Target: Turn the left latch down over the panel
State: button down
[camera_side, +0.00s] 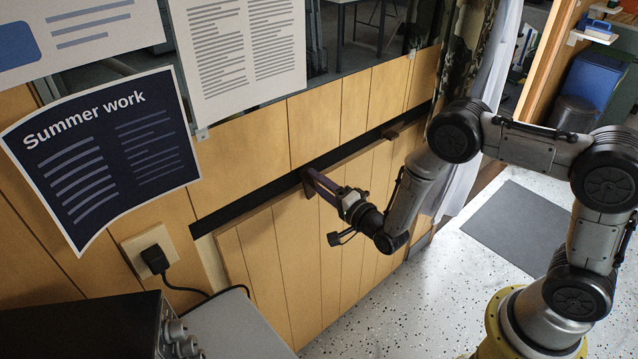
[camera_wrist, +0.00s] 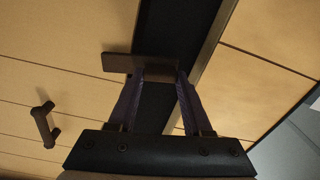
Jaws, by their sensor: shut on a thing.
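The left latch (camera_side: 308,186) is a short dark brown bar at the black strip on the wooden wall. In the side view it points down from the strip past the top edge of the wooden panel (camera_side: 283,260). In the wrist view the latch (camera_wrist: 118,62) lies across the strip, its left end over the wood on the handle side. My gripper (camera_side: 317,180) has purple fingers and is shut on the latch; it also shows in the wrist view (camera_wrist: 161,76). The fingertips partly hide the latch. The right latch (camera_side: 390,134) lies roughly along the strip.
A dark handle (camera_wrist: 45,125) sticks out of the wood at left in the wrist view. A plug (camera_side: 155,259) with a cable and a black box (camera_side: 90,325) are at lower left. Posters (camera_side: 105,155) hang above. The floor (camera_side: 440,285) beside the panel is clear.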

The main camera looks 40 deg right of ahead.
jog(key=shift+m, duration=1.1)
jog(key=shift+f, duration=0.1)
jog(key=shift+c, duration=1.6)
grip_release()
jog(key=s, duration=1.4)
